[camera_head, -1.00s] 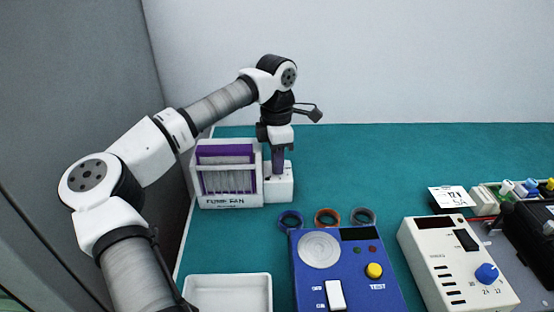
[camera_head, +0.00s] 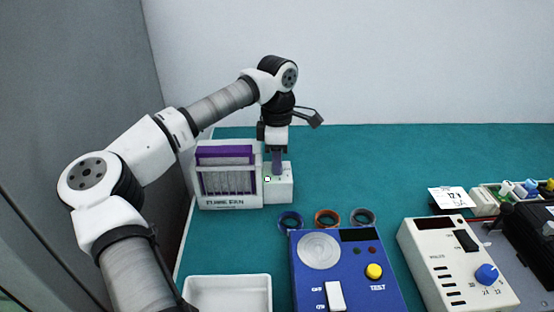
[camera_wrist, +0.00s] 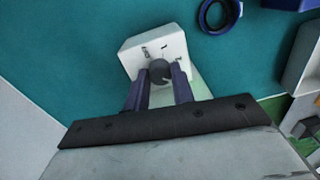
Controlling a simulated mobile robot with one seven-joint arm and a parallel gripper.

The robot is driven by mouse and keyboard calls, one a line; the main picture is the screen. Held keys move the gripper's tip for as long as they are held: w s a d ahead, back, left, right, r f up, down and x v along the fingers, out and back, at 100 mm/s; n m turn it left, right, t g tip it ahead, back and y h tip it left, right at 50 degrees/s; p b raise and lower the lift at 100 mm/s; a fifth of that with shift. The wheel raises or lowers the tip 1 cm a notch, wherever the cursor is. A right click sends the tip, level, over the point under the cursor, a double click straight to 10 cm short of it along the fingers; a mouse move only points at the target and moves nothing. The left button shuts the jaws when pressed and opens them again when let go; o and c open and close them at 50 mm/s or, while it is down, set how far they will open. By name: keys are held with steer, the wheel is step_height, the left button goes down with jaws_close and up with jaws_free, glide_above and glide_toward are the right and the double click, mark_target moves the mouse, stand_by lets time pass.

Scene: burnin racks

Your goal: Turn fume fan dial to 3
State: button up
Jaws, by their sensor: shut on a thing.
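The fume fan (camera_head: 230,203) is a white box with a purple-edged filter at the back left of the mat. Its lower white control block (camera_head: 279,190) stands on its right side. My gripper (camera_head: 277,170) points straight down over this block. In the wrist view the dark round dial (camera_wrist: 159,71) sits on top of the block, between the two purple fingers of my gripper (camera_wrist: 160,84). The fingers are shut on the dial. In the head view the dial is hidden by the fingers.
Blue, brown and grey rings (camera_head: 327,218) lie in front of the fan. A blue test box (camera_head: 310,285), a white tray (camera_head: 228,290) and a white instrument with a blue knob (camera_head: 432,265) stand nearer. The mat's back right (camera_head: 380,155) is clear.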

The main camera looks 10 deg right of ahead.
steer(key=o, duration=0.7)
steer(key=shift+r, duration=0.15)
step_height(320, 180, up, 14)
steer(key=b, duration=0.1)
steer(key=shift+w+f, duration=0.2)
steer(key=shift+w, duration=0.1)
steer(key=shift+d, duration=0.1)
